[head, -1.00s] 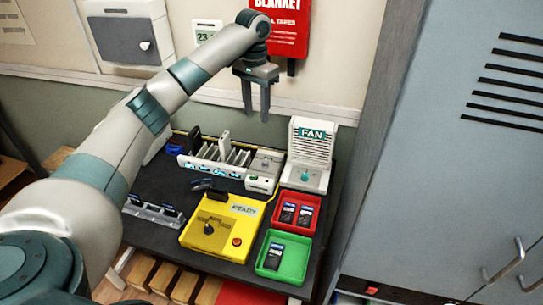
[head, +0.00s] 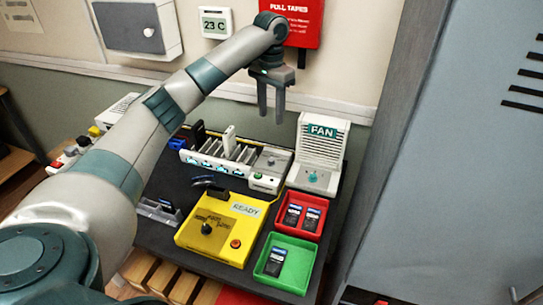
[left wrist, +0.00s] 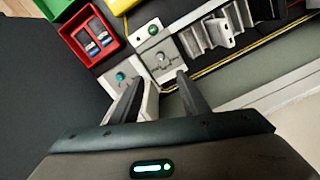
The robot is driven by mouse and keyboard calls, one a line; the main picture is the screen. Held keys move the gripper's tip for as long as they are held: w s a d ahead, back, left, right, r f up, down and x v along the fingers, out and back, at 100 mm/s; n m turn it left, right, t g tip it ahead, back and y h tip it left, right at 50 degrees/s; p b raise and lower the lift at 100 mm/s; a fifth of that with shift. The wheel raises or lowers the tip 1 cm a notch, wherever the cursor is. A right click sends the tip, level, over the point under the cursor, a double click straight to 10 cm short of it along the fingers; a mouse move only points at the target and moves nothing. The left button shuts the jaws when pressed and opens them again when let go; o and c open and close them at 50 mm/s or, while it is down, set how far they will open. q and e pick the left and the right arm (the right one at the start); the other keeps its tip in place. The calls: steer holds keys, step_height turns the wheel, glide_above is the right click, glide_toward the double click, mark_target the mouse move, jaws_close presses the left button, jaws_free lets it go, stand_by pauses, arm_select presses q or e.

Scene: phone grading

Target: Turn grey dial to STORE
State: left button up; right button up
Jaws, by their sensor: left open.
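The grey dial (head: 271,161) sits on a small light-grey unit (head: 258,180) at the right end of the slotted rack. In the left wrist view the dial (left wrist: 160,57) shows just beyond the fingers. Its marks are too small to read. My left gripper (head: 271,117) is open and empty. It points down, above and behind the grey unit in the head view, apart from it. In the left wrist view the left gripper's fingers (left wrist: 158,76) are spread, with the fan unit partly behind one finger. My right gripper is out of view.
The fan unit (head: 321,150) with a teal knob stands right of the grey unit. A slotted rack (head: 216,165) is to its left. In front are a yellow box (head: 219,240) with a black dial, a red tray (head: 283,226) and a green tray (head: 262,274), both holding phones.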

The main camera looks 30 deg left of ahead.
arm_select(q)
steer(key=p, duration=0.4)
glide_toward(271, 159)
step_height(271, 159, down, 8)
steer(key=shift+f, duration=0.15)
stand_by(0.3)
steer(key=c, duration=1)
